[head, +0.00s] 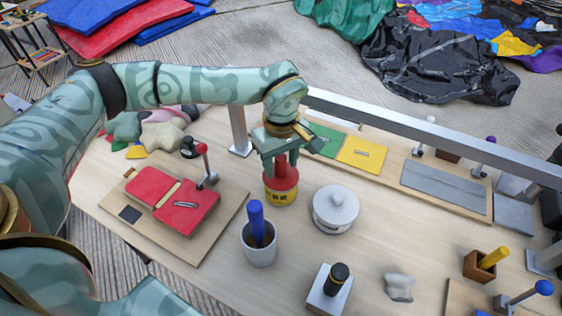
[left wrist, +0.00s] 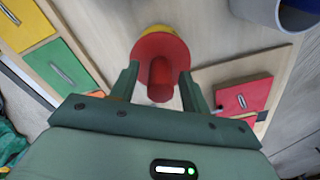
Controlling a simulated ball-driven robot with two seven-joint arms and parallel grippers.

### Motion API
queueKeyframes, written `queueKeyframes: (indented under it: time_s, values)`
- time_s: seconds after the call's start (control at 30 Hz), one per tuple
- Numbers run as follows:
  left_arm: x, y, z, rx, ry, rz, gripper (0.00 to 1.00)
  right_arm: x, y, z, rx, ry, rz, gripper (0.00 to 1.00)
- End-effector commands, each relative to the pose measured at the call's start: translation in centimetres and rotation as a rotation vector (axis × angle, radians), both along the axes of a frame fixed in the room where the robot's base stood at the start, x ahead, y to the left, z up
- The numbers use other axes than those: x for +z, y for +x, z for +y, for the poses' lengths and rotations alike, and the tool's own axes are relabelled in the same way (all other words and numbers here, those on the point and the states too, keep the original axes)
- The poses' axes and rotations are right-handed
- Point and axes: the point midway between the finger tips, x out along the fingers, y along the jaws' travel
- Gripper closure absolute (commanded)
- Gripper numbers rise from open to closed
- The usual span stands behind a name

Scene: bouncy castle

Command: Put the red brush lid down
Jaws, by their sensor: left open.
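The red brush lid (head: 281,183) sits on a yellow pot (head: 281,198) near the middle of the table in the head view. In the left wrist view the lid (left wrist: 158,47) is a red disc with a round upright handle, and a bit of yellow shows behind it. My left gripper (head: 281,163) is directly above the lid. Its two fingers (left wrist: 160,72) stand apart on either side of the handle, with a visible gap on each side. The lid's underside and any brush are hidden. My right gripper is not in view.
A white cup (head: 259,252) holding a blue-handled tool and a lidded white pot (head: 335,219) stand close by. A wooden board with red blocks (head: 188,209) lies left. A grey rail (head: 430,130) runs behind. Some bare table lies in front of the white pot.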

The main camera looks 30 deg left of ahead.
Motion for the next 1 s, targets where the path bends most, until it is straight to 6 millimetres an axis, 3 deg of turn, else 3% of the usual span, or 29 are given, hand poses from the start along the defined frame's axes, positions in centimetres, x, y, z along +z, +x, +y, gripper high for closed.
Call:
queueKeyframes:
  time_s: [0.3, 0.5, 0.67, 1.0]
  values:
    - [7.6, 0.1, 0.0, 0.000, 0.000, -0.008, 0.54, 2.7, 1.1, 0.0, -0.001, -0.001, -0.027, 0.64]
    - [10.9, 0.0, 0.0, 0.001, 0.000, -0.004, 0.54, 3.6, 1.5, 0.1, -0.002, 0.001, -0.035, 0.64]
    - [11.9, 0.0, 0.0, 0.000, -0.001, -0.002, 0.54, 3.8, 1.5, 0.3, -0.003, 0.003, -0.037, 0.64]
    - [11.8, 0.0, 0.0, 0.000, 0.000, 0.000, 0.54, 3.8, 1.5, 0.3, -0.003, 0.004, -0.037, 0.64]
